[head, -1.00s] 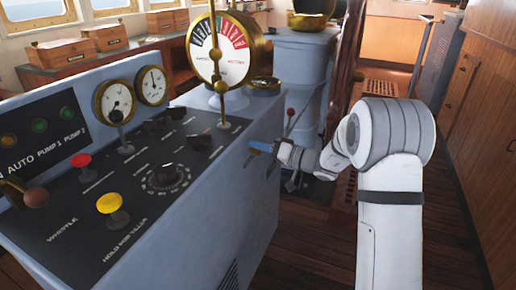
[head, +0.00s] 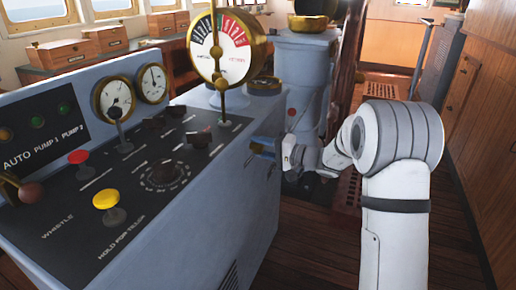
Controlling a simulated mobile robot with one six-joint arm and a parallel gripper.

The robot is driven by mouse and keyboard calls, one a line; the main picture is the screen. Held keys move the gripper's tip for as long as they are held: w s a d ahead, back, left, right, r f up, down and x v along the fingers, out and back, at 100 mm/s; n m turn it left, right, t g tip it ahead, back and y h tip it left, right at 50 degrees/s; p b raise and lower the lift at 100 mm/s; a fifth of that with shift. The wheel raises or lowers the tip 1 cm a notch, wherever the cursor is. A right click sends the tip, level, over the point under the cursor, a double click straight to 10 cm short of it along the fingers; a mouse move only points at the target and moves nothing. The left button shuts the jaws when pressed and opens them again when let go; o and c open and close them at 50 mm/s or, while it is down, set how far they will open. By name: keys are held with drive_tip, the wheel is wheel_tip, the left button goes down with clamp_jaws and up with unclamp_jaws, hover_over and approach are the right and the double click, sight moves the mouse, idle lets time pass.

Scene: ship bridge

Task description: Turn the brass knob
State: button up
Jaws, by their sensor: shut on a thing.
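My gripper (head: 262,153) is at the right-hand side face of the grey console (head: 235,190), just below its top edge. Its blue fingers are closed against that face, one above the other. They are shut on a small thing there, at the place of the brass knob. The knob itself is hidden by the fingers and too small to make out. My white arm reaches in from the lower right.
The console top carries a yellow button (head: 106,199), a red button (head: 78,157), a black dial (head: 164,174) and several dark knobs. A brass-rimmed telegraph dial (head: 228,45) and a grey pedestal (head: 303,70) stand behind. Open wooden floor (head: 318,240) lies right of the console.

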drive_tip(key=m+p, duration=0.2)
drive_tip(key=m, duration=0.4)
drive_tip(key=shift+d+f, duration=0.1)
drive_tip(key=shift+d, duration=0.05)
drive_tip(key=m+p, duration=0.2)
drive_tip(key=m, duration=0.1)
drive_tip(key=shift+m+g, duration=0.3)
drive_tip(key=shift+w+m+p, duration=0.1)
drive_tip(key=shift+m+p, duration=0.95)
drive_tip(key=shift+m, duration=0.85)
drive_tip(key=o, duration=0.7)
drive_tip(key=shift+o, duration=1.4)
